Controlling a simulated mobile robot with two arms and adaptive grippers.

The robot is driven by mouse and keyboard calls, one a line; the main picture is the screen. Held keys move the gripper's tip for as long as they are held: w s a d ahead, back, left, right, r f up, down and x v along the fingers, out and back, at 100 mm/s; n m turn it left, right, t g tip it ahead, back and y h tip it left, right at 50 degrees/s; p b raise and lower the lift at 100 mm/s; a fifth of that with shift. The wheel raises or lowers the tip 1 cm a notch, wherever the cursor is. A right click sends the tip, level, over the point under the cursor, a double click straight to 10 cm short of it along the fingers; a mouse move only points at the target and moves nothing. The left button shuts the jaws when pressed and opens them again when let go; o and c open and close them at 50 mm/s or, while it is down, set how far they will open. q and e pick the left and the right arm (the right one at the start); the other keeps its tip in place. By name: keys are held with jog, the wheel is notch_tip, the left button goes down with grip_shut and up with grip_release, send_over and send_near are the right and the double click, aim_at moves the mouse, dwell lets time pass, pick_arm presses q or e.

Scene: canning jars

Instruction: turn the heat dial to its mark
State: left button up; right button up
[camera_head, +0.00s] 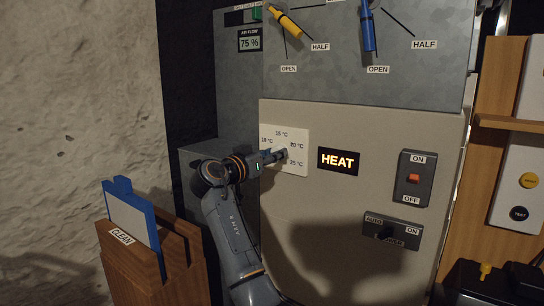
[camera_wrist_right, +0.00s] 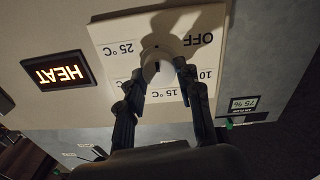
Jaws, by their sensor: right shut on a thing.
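The heat dial is a pale knob (camera_wrist_right: 157,60) on a white square plate (camera_head: 298,165) with temperature labels around it. In the wrist view the plate (camera_wrist_right: 110,35) appears upside down, with OFF, 10, 15 °C and 25 °C readable. My right gripper (camera_head: 281,154) reaches the plate from the left. In the wrist view its two fingers (camera_wrist_right: 160,76) are shut on the knob, one on each side. In the head view the gripper hides the knob. I cannot tell which label the knob points to. My left gripper is not in view.
A lit HEAT sign (camera_head: 338,161) is right of the plate. An ON/OFF switch (camera_head: 414,178) and an AUTO/ON selector (camera_head: 391,232) are further right. Yellow (camera_head: 284,22) and blue (camera_head: 368,30) levers are above. A wooden holder (camera_head: 150,262) with a blue-edged board stands lower left.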

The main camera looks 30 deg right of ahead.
jog(key=shift+f, duration=0.2)
jog(key=o, duration=1.2)
jog(key=shift+c, duration=0.2)
jog(key=shift+r, duration=0.1)
jog(key=v, duration=1.2)
